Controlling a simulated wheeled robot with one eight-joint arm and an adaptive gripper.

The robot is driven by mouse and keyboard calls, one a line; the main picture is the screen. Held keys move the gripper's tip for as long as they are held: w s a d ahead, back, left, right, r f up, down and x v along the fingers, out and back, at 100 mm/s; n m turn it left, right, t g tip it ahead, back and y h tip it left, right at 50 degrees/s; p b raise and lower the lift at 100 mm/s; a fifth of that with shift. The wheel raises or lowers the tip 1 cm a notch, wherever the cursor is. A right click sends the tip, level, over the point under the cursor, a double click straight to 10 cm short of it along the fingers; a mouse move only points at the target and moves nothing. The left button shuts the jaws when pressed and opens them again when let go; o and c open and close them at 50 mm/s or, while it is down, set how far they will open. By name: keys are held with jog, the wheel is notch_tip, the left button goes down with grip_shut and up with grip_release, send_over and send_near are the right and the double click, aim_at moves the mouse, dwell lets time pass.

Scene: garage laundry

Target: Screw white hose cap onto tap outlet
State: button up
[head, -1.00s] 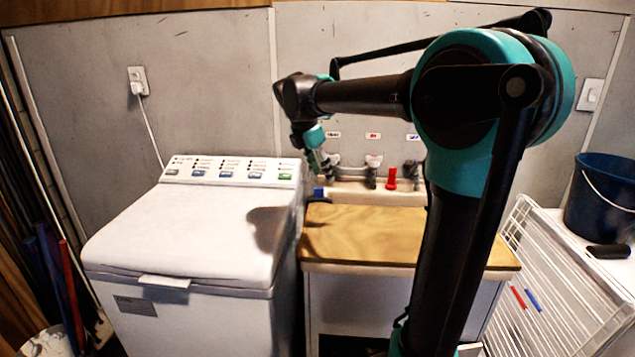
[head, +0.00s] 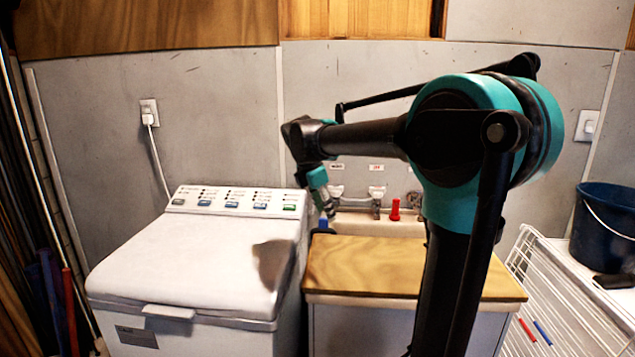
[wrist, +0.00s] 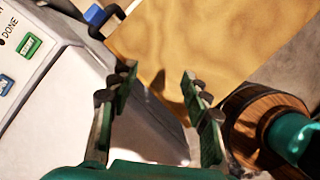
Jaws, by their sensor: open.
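My gripper (wrist: 158,78) is open in the wrist view, with nothing between its fingers. Below it are the washing machine's right edge and the wooden board. In the head view my gripper (head: 329,208) is small and points down in front of the left tap (head: 337,192). Another tap (head: 376,194) stands to its right on the wall above the sink. A third tap is mostly hidden behind my arm. I cannot make out the white hose cap in either view.
The white washing machine (head: 185,265) stands left of the wooden board (head: 400,268). A red piece (head: 395,209) and a blue piece (head: 323,225) are by the sink (head: 360,222). A dark blue bucket (head: 605,225) and white rack (head: 560,295) stand at right.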

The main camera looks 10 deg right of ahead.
jog(key=shift+w+d+r, duration=0.1)
jog(key=shift+w+r, duration=0.25)
jog(key=shift+w, duration=4.6)
jog(key=shift+w+d+r, duration=0.1)
jog(key=shift+w+r, duration=0.2)
jog(key=shift+w, duration=4.7)
jog(key=shift+w+d+r, duration=0.1)
jog(key=shift+w+r, duration=0.25)
jog(key=shift+w, duration=4.6)
jog(key=o, duration=0.3)
jog(key=n, duration=0.2)
jog(key=n+t+y, duration=0.1)
jog(key=n, duration=0.2)
jog(key=shift+n+y, duration=0.3)
jog(key=n+y, duration=0.1)
jog(key=n, duration=0.2)
jog(key=shift+n+t, duration=0.3)
jog(key=shift+f, duration=0.2)
jog(key=shift+f, duration=2.1)
